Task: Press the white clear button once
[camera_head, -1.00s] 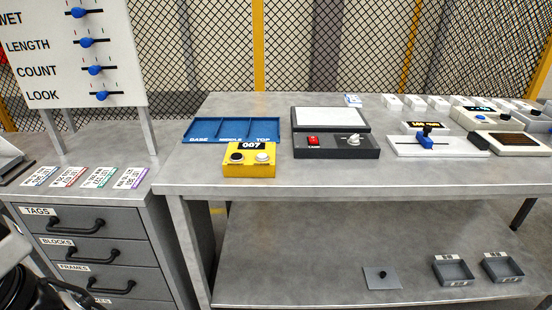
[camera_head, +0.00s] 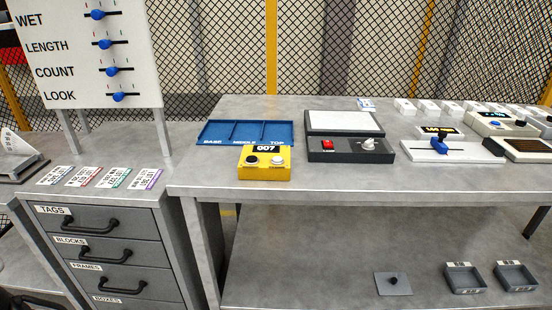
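The white clear button (camera_head: 277,160) sits on the right of the top face of a small yellow box (camera_head: 264,173). A black button (camera_head: 252,161) is beside it on the left, and a display (camera_head: 266,149) behind them reads 007. The box stands near the front edge of the grey workbench (camera_head: 330,184), in front of a blue three-part tray. My gripper is not in this view.
The blue tray (camera_head: 203,143) is marked BASE, MIDDLE, TOP. A dark device (camera_head: 345,157) with a red switch stands to the right, then a white slider unit (camera_head: 470,157). A drawer cabinet (camera_head: 105,225) and a slider board (camera_head: 60,70) are left. Bench front is mostly clear.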

